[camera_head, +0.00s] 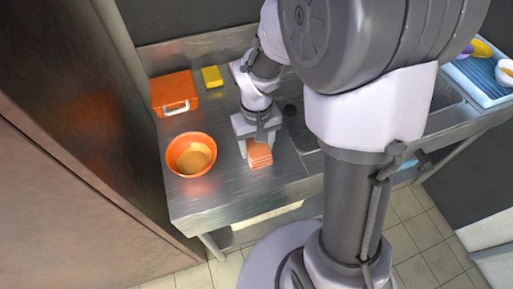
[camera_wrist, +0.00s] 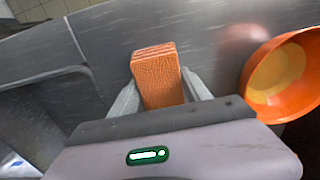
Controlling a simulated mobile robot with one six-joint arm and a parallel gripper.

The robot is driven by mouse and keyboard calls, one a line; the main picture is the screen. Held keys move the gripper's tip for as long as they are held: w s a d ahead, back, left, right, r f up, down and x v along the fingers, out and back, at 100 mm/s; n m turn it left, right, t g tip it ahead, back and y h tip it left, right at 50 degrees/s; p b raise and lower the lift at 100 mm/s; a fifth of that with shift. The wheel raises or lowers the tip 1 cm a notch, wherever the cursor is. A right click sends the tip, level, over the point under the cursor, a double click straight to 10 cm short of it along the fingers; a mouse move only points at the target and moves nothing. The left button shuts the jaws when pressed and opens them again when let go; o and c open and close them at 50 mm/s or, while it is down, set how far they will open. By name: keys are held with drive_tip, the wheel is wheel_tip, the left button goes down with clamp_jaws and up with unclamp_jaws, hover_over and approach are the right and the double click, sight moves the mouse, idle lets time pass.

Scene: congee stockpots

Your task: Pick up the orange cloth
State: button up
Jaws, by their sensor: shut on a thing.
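The orange cloth (camera_head: 259,155) is a small folded block near the front of the steel counter, in the head view. It also shows in the wrist view (camera_wrist: 157,76), upright between the two fingers with its ridged edge at the top. My gripper (camera_head: 257,143) is over the cloth and shut on it, one finger on each side. In the wrist view my gripper (camera_wrist: 165,90) shows both fingers against the cloth's sides. I cannot tell whether the cloth touches the counter.
An orange bowl (camera_head: 191,155) stands just left of the cloth. An orange box (camera_head: 174,92) with a white handle and a yellow sponge (camera_head: 212,77) lie farther back. A sink lies to the right, with a blue rack (camera_head: 480,72) beyond. A tall wall panel bounds the left.

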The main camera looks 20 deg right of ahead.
sight(255, 146)
drive_tip(key=shift+r, duration=0.1)
drive_tip(key=shift+r, duration=0.35)
drive_tip(key=r, duration=0.1)
drive_tip(key=r+p, duration=0.2)
drive_tip(key=shift+s+a, duration=0.25)
drive_tip(key=shift+a, duration=0.05)
drive_tip(key=s+a, duration=0.3)
drive_tip(key=s+a+p, duration=0.1)
drive_tip(key=s+a, duration=0.3)
drive_tip(key=s+a+r+p, duration=0.1)
drive_tip(key=s+a, duration=0.2)
drive_tip(key=a, duration=0.1)
drive_tip(key=shift+s, duration=0.3)
